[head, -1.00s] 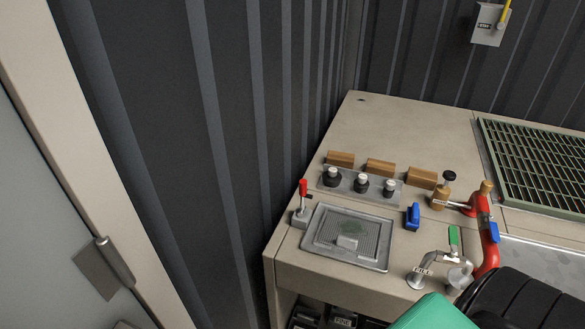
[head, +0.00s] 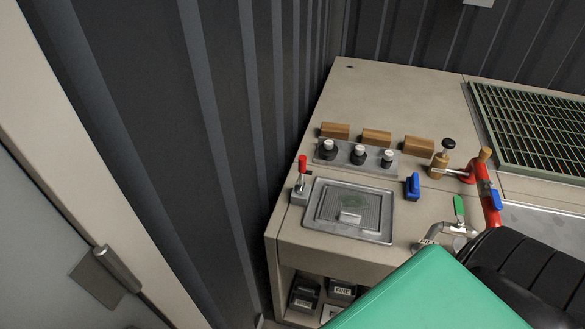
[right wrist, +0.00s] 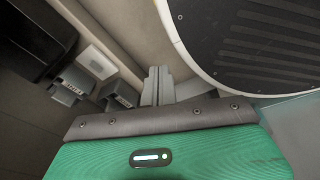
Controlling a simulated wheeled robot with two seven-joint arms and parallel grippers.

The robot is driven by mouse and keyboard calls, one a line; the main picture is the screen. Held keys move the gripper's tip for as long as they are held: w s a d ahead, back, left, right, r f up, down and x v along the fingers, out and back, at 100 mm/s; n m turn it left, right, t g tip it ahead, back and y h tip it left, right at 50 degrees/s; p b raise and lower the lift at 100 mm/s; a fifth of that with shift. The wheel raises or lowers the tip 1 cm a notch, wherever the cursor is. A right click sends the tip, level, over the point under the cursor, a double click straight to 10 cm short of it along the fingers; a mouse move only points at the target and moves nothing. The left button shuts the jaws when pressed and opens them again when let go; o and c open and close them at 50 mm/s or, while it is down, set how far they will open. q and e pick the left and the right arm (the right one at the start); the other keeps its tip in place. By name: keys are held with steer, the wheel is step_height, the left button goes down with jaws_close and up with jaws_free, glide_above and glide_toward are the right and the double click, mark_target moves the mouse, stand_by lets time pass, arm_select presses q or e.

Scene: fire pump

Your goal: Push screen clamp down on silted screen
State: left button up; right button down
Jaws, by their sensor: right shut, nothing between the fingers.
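The screen clamp (head: 302,176) has a red-tipped handle standing upright on a small grey base. It sits at the left edge of the screen's frame, at the left of the counter. The silted screen (head: 328,212) lies flat in its square metal frame, with a greenish patch and a small light block on it. My right gripper (right wrist: 157,72) shows in the right wrist view, its grey fingers shut and empty, away from the clamp and screen. In the head view, my green right arm covers the bottom right. My left gripper is in neither view.
Black knobs (head: 358,156) and wooden blocks (head: 376,138) stand behind the screen. A blue handle (head: 412,186), red pipe (head: 488,205) and green-levered tap (head: 459,206) are to its right. Labelled bins (head: 342,291) sit on a shelf below. A dark ribbed wall closes the left.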

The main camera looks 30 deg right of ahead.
steer(key=w+r+n+t+h+b, duration=0.1)
steer(key=w+r+t+h, duration=0.15)
steer(key=w+r, duration=1.6)
steer(key=w+d+r+m+t+h, duration=0.1)
steer(key=w+d+r, duration=0.15)
steer(key=r, duration=1.15)
steer(key=w+d+r+t+h, duration=0.2)
steer(key=w+r, duration=0.1)
steer(key=r, duration=1.1)
steer(key=w+r+h, duration=0.1)
steer(key=w, duration=0.1)
steer(key=w+d+r+n+t+h, duration=0.1)
steer(key=w, duration=0.2)
steer(key=w+r+n+t+h+b, duration=0.1)
steer(key=w+r, duration=0.1)
steer(key=shift+w+d+t+h, duration=0.15)
steer(key=shift+t+h, duration=0.1)
steer(key=shift+h, duration=0.1)
steer(key=w+a+r+n+t+h, duration=0.2)
steer(key=w+r+n+t, duration=0.1)
steer(key=w+r, duration=0.4)
steer(key=shift+w+a+n+t+h, duration=0.2)
steer(key=shift+w+n+t+h, duration=0.15)
steer(key=shift+n, duration=0.35)
